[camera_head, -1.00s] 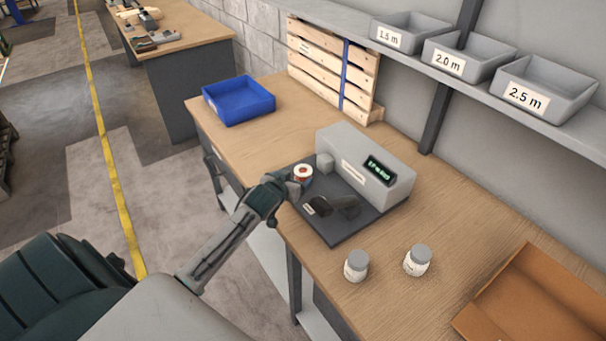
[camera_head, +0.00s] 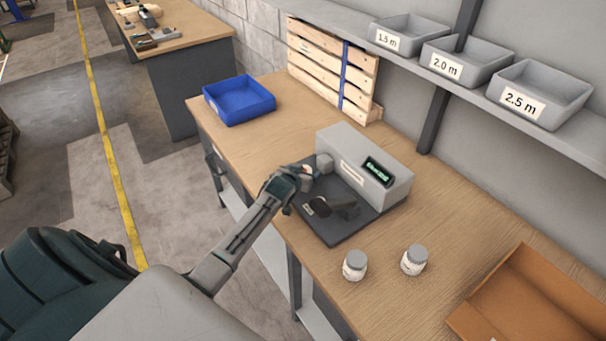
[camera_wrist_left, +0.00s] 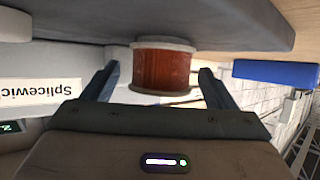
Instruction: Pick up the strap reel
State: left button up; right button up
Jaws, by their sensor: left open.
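The strap reel (camera_wrist_left: 162,68) shows in the left wrist view as a red-brown spool with pale rims, upside down in that picture, on the dark base plate (camera_head: 338,236). My left gripper (camera_head: 298,176) is at the plate's left edge, over the reel, and hides most of it in the head view. In the left wrist view the open fingers of the gripper (camera_wrist_left: 160,76) stand on either side of the reel, with gaps visible. My right gripper is not in view.
A grey machine (camera_head: 363,160) with a lit display stands behind the plate, and a dark handled part (camera_head: 335,208) lies in front. Two lidded jars (camera_head: 355,265) stand to the right. A blue bin (camera_head: 240,108) and an open cardboard box (camera_head: 530,300) are on the bench (camera_head: 440,215).

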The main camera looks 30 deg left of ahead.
pick_arm(q)
jog(key=c, duration=1.1)
jog(key=shift+c, duration=0.3)
jog(key=shift+r, duration=0.2)
